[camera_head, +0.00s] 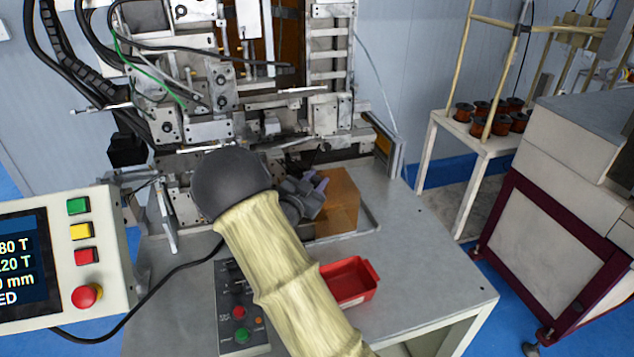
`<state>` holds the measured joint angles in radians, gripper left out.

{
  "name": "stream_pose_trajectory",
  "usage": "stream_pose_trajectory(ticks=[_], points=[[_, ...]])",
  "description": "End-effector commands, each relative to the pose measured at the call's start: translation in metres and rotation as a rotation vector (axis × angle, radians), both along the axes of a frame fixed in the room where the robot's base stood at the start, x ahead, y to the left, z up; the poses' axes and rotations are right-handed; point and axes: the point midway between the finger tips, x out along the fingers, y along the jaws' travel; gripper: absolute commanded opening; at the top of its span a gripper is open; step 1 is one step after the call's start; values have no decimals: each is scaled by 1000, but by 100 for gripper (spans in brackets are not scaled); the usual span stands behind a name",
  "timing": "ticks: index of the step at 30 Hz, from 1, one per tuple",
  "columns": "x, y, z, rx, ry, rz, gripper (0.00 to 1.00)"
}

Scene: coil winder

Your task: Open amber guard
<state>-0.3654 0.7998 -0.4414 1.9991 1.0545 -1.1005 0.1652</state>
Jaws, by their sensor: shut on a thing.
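The amber guard (341,203) is an orange-brown, see-through box shape at the middle of the winder's table, right of my arm. My gripper (318,190) is at its left edge, with grey-purple fingers shut there on the guard. The exact grip point is small and partly hidden by the fingers. My forearm in a pale yellow sleeve and its dark round joint cover the area left of and in front of the gripper. What lies behind or inside the guard cannot be made out.
The coil winder (200,90) with rods and cables rises behind. A red tray (350,281) and a button box (240,310) are on the table in front. A control panel (80,255) stands at left. Several copper spools (490,115) sit on a side table. The table's right side is clear.

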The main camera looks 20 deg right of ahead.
Motion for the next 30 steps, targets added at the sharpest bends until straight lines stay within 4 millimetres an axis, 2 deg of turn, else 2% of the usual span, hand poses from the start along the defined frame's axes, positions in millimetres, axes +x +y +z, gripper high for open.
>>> stream_pose_trajectory(ticks=[2, 3, 5, 17, 23, 30], points=[[0, 0, 1, -1, -1, -1, 0], [0, 0, 1, -1, -1, -1, 35], [0, 0, 1, -1, -1, -1, 46], [-3, 4, 0, -1, -1, 1, 47], [-19, 25, -2, 0, 0, 3, 47], [-48, 63, -2, 1, -1, 3, 47]])
